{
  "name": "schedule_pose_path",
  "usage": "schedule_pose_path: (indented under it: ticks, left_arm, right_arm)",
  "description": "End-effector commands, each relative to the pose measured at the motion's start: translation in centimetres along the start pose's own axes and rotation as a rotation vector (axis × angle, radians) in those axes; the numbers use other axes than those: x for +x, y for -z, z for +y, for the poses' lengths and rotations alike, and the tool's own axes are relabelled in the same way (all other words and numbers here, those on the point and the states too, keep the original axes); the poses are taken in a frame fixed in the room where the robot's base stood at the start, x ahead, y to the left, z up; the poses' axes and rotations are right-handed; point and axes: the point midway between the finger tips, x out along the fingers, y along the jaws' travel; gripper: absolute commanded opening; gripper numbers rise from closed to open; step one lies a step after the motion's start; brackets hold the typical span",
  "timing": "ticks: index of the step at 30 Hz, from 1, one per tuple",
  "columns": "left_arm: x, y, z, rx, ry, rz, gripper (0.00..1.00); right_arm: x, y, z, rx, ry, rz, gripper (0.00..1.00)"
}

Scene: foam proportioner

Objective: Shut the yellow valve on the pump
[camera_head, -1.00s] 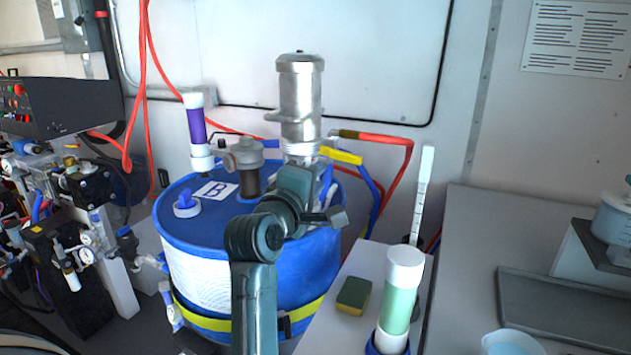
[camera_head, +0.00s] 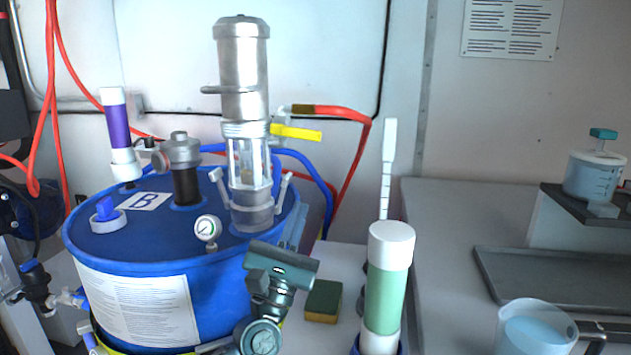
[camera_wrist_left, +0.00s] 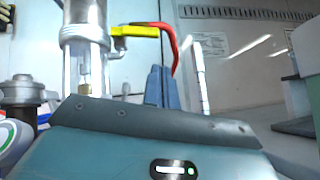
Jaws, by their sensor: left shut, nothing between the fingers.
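The yellow valve (camera_head: 296,133) is a flat lever at the side of the silver pump (camera_head: 243,75), above its clear section. It points right, roughly level; in the left wrist view the yellow valve (camera_wrist_left: 137,31) sits near the top. The pump stands upright on the blue drum (camera_head: 232,285). My left gripper (camera_head: 298,222) is below and slightly right of the pump, with its fingers pointing up and away. It is shut and empty, apart from the valve. Its closed fingers (camera_wrist_left: 161,88) show below and right of the lever in the left wrist view. My right gripper does not show.
A red hose (camera_head: 352,113) runs behind the valve and a blue hose (camera_head: 318,170) below it. A gauge (camera_head: 207,229) sits on the drum. A green-filled tube (camera_head: 386,295) and a sponge (camera_head: 323,301) stand right of my gripper. The grey counter (camera_head: 440,240) is partly clear.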

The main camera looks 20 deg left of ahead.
Motion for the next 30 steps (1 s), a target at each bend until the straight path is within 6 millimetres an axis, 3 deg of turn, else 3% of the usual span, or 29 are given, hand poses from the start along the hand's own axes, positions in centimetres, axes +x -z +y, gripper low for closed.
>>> schedule_pose_path:
  ticks: [1,3,8,23,24,30]
  left_arm:
    - [-1.3,1.2,0.2,-0.047,-0.023,0.007,0.00]
    - [-2.1,2.0,0.8,-0.101,-0.056,0.015,0.00]
    - [-1.8,2.3,1.4,-0.142,-0.085,0.019,0.00]
    - [8.0,2.3,2.3,-0.137,-0.086,0.017,0.00]
    - [8.6,1.7,2.4,-0.140,-0.086,0.017,0.00]
    - [10.1,0.1,2.7,-0.138,-0.084,0.019,0.00]
  right_arm:
    - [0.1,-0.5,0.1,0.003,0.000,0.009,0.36]
    - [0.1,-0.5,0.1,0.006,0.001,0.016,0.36]
    - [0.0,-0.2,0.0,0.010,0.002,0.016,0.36]
    - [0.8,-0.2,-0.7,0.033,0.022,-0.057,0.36]
    - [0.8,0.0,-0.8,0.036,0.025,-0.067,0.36]
    - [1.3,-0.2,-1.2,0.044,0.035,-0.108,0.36]
